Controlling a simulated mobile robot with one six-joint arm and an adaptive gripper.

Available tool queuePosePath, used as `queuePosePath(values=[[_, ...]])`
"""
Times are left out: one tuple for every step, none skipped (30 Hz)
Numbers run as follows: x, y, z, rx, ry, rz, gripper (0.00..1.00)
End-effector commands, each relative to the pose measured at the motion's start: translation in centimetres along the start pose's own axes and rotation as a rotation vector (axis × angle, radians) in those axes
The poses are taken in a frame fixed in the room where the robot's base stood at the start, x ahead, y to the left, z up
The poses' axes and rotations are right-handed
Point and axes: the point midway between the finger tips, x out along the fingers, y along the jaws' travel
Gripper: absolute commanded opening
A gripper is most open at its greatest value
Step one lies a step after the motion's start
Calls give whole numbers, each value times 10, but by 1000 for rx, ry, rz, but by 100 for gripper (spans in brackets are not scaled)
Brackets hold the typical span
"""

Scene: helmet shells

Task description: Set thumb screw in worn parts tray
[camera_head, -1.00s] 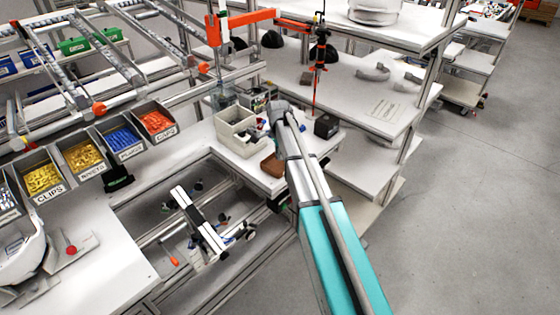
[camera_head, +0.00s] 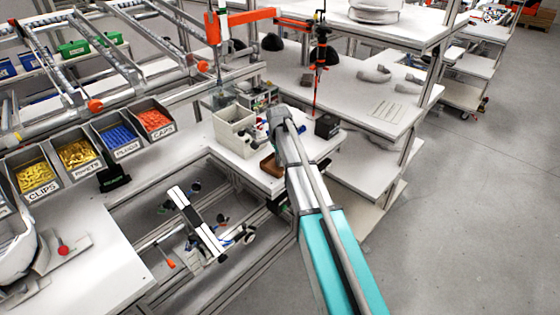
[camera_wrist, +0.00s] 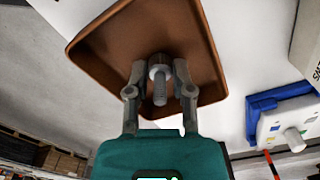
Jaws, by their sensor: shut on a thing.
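A grey metal thumb screw (camera_wrist: 159,84) with a knurled head and threaded shank is between the fingertips of my gripper (camera_wrist: 158,72) in the wrist view. My gripper is shut on it. Behind the screw is a brown shallow tray (camera_wrist: 110,50) with rounded corners, and the screw overlaps its inner area in the picture. I cannot tell whether the screw touches the tray floor. In the head view the brown tray (camera_head: 270,166) lies on the white table, partly covered by my arm. The gripper and screw are hidden there behind my arm.
In the wrist view a blue and white item (camera_wrist: 284,115) stands right of the tray. In the head view a beige bin (camera_head: 233,132) stands behind the tray, and a black box (camera_head: 327,126) stands to its right. Labelled parts bins (camera_head: 118,138) line the left.

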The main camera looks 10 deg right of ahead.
Motion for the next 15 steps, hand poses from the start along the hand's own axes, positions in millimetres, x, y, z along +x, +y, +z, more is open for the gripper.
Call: queuePosePath(values=[[0, 0, 0, 0, 0, 0, 0], [0, 0, 0, 0, 0, 0, 0], [1, 0, 0, 0, 0, 0, 0], [2, 0, 0, 0, 0, 0, 0], [3, 0, 0, 0, 0, 0, 0], [4, 0, 0, 0, 0, 0, 0], [5, 0, 0, 0, 0, 0, 0], [3, 0, 0, 0, 0, 0, 36], [3, 0, 0, 0, 0, 0, 44], [3, 0, 0, 0, 0, 0, 49], [3, 0, 0, 0, 0, 0, 55], [3, 0, 0, 0, 0, 0, 62], [3, 0, 0, 0, 0, 0, 65], [3, 0, 0, 0, 0, 0, 65], [3, 0, 0, 0, 0, 0, 65]])
